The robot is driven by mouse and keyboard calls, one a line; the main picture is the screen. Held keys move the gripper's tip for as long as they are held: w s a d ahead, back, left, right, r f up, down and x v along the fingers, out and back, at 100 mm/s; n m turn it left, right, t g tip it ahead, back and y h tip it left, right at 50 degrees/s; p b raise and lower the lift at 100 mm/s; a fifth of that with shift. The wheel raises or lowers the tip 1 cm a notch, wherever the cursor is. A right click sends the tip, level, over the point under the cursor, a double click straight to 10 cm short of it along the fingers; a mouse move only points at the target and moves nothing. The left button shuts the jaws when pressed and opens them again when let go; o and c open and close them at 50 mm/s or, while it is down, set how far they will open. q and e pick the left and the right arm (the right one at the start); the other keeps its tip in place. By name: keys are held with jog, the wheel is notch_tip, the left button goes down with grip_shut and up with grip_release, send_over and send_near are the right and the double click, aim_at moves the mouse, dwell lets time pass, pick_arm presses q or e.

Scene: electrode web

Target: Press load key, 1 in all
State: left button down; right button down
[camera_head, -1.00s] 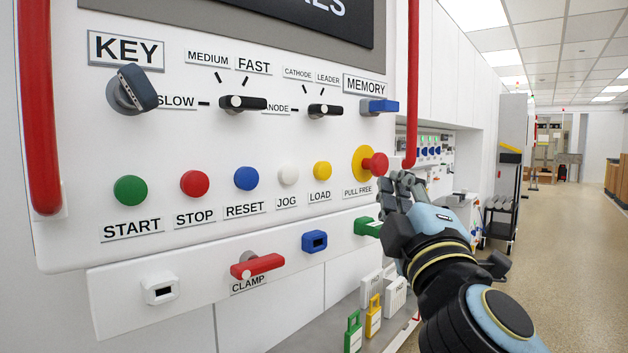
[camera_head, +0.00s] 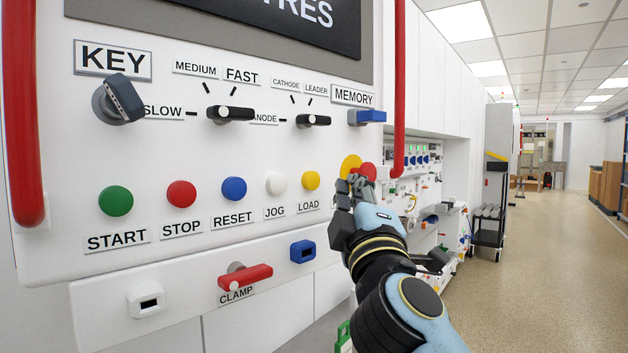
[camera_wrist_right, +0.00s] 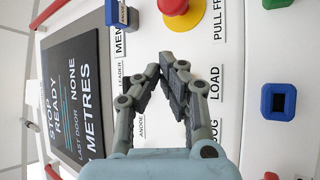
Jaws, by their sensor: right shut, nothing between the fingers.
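The load key is a round yellow button (camera_head: 311,181) above its LOAD label (camera_head: 309,205) on the white control panel. In the wrist view the LOAD label (camera_wrist_right: 198,91) shows beside my fingers, and the button itself is hidden behind them. My right gripper (camera_head: 348,187) is in front of the panel, just right of the load key in the head view. Its fingers are together and hold nothing. I cannot tell any contact with the panel. My left gripper is not in view.
The PULL FREE red knob (camera_head: 366,172) on its yellow base is partly behind my right gripper. White JOG (camera_head: 276,184), blue RESET (camera_head: 234,188), red STOP (camera_head: 181,194) and green START (camera_head: 116,201) buttons line up leftward. A red vertical rail (camera_head: 399,90) edges the panel. Open floor lies right.

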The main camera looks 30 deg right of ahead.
jog(key=shift+w+a+b, duration=0.2)
jog(key=shift+w+a, duration=0.05)
jog(key=shift+w, duration=0.6)
jog(key=shift+w+a+b, duration=0.15)
jog(key=shift+w+a, duration=0.05)
jog(key=shift+w, duration=0.6)
jog(key=shift+w, duration=0.1)
jog(key=shift+w+a, duration=0.1)
jog(key=shift+w, duration=0.2)
jog(key=shift+w+a+b, duration=0.1)
jog(key=shift+w+b, duration=0.3)
dwell(0.8)
jog(key=shift+s, duration=0.15)
jog(key=shift+s+d, duration=0.2)
jog(key=shift+s, duration=0.5)
jog(key=shift+s+d, duration=0.2)
jog(key=shift+s, duration=0.6)
jog(key=shift+s+d, duration=0.25)
jog(key=shift+s, duration=0.6)
jog(key=shift+s+d, duration=0.2)
jog(key=shift+s, duration=0.6)
